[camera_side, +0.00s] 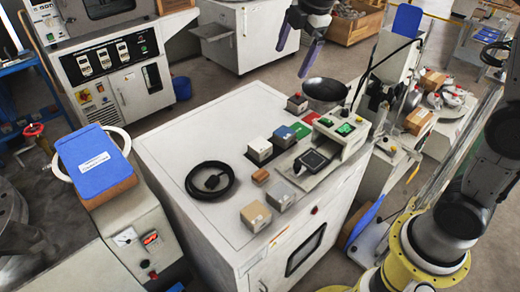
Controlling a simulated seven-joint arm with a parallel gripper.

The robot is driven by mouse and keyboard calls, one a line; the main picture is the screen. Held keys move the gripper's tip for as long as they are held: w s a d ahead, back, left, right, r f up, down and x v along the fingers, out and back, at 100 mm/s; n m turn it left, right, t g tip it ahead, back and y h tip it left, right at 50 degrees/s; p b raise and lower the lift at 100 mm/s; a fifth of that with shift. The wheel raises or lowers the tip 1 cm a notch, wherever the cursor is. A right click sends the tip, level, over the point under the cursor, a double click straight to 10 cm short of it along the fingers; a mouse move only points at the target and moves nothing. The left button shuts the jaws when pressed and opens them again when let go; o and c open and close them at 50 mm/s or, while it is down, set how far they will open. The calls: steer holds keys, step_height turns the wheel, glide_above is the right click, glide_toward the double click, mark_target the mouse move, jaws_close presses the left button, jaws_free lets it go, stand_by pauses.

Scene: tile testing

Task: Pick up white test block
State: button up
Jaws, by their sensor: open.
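My gripper (293,62) is at the top of the side view, above and beyond the cabinet's back edge in the picture. Its two purple fingers are spread apart, with nothing between them. It is well clear of the white block.
Near the white block are green (300,130), red (311,118), small brown (260,176), grey (280,196) and tan (255,216) blocks. A tester (343,130) stands right, a dark bowl (325,90) behind it. A coiled black cable (190,181) lies left. The cabinet's front left is clear.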

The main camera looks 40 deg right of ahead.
steer(key=w+f+n+g, duration=0.1)
steer(key=w+f, duration=0.5)
steer(key=n+g, duration=0.1)
glide_above(260, 144)
step_height(260, 144, down, 7)
steer(key=f, duration=0.5)
steer(key=f+g, duration=0.1)
steer(key=f, duration=0.5)
steer(key=f+g, duration=0.1)
steer(key=f, duration=0.5)
steer(key=shift+s+d, duration=0.15)
steer(key=shift+d, duration=0.1)
steer(key=shift+a+f, duration=0.15)
steer(key=shift+f, duration=1.35)
steer(key=shift+a+f, duration=0.15)
steer(key=shift+f, duration=1.3)
steer(key=shift+r, duration=0.15)
jaws_close()
